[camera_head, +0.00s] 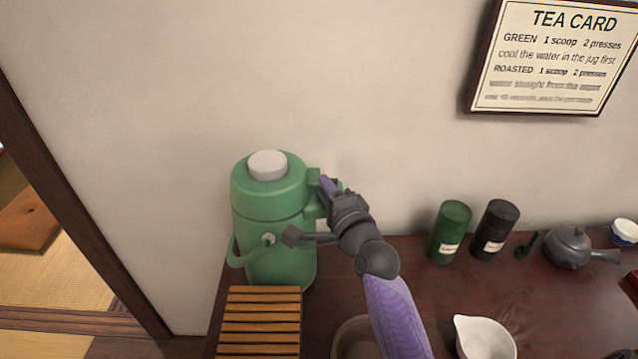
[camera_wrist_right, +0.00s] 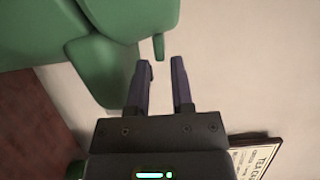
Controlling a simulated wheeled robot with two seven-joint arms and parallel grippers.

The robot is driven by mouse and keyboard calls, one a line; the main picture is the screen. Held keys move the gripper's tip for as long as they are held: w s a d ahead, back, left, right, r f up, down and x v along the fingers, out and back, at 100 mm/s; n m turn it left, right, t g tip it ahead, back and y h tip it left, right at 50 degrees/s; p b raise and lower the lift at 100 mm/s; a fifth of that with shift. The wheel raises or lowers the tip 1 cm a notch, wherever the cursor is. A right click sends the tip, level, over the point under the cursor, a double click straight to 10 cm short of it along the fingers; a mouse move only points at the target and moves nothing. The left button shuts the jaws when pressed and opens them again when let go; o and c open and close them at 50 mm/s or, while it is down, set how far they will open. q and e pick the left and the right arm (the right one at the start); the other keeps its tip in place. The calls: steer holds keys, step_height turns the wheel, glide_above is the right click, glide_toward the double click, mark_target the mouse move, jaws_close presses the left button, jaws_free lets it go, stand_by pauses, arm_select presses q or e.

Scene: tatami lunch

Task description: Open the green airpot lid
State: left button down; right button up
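The green airpot (camera_head: 280,262) stands upright on the dark table against the wall. Its green lid (camera_head: 262,198) sits level on top, with a pale round button (camera_head: 267,164). My right gripper (camera_head: 326,184) is at the lid's right side, by a green projecting part. In the right wrist view, its two fingers (camera_wrist_right: 160,65) are apart. A narrow green tab (camera_wrist_right: 158,47) of the airpot lies just ahead of and between the fingertips. I cannot tell whether a finger touches it. My left gripper is not in view.
A slatted wooden tray (camera_head: 260,320) lies in front of the airpot. A green canister (camera_head: 450,232), a black canister (camera_head: 495,230), a teapot (camera_head: 568,248) and a white spouted bowl (camera_head: 485,340) stand to the right. A tea card (camera_head: 552,55) hangs on the wall.

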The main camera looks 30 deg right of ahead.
steer(key=shift+w+d, duration=0.1)
steer(key=shift+w, duration=1.15)
jaws_close()
stand_by(0.5)
